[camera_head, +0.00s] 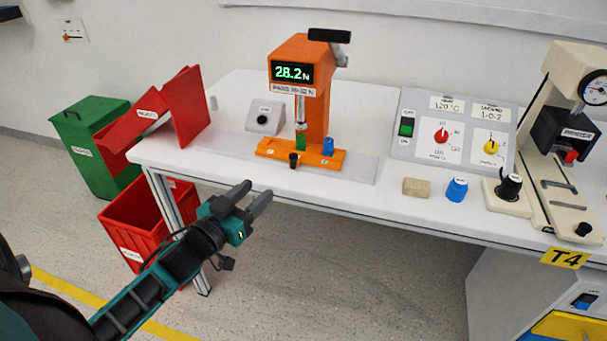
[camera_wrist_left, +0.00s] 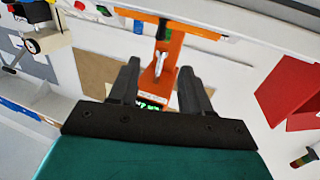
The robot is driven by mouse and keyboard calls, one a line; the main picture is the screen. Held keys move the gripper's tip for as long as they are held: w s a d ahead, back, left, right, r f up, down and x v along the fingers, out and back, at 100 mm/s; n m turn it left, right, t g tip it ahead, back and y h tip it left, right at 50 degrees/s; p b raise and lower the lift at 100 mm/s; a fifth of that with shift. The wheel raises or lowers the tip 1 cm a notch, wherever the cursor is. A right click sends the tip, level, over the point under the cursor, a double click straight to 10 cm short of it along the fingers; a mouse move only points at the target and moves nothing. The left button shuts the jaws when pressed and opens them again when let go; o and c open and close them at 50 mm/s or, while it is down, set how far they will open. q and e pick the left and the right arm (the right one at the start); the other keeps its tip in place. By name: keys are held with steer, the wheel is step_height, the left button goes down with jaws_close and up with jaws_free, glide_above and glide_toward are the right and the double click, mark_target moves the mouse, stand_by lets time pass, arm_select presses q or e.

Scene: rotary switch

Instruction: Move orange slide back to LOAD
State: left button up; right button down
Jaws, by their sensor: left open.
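The orange slide (camera_head: 318,158) lies at the foot of the orange tester (camera_head: 301,50), with a black knob (camera_head: 294,160) at its front edge. A green piece (camera_head: 300,141) stands under the tester's plunger, and a blue piece (camera_head: 328,147) stands on the slide's right part. The tester's display reads 28.2 N. My left gripper (camera_head: 262,193) is open and empty, in front of the table edge, left of and nearer than the slide. In the left wrist view the orange tester (camera_wrist_left: 173,50) shows between and beyond the open fingers (camera_wrist_left: 160,75). My right gripper is out of view.
A small grey button box (camera_head: 266,116) stands left of the tester. A red chute (camera_head: 180,112) is at the table's left end, above a red bin (camera_head: 150,222).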

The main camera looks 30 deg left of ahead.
mark_target(291, 160)
arm_select(q)
steer(key=w+b, duration=0.1)
steer(key=w, duration=1.2)
steer(key=shift+d, duration=0.1)
steer(key=shift+c, duration=0.5)
jaws_close()
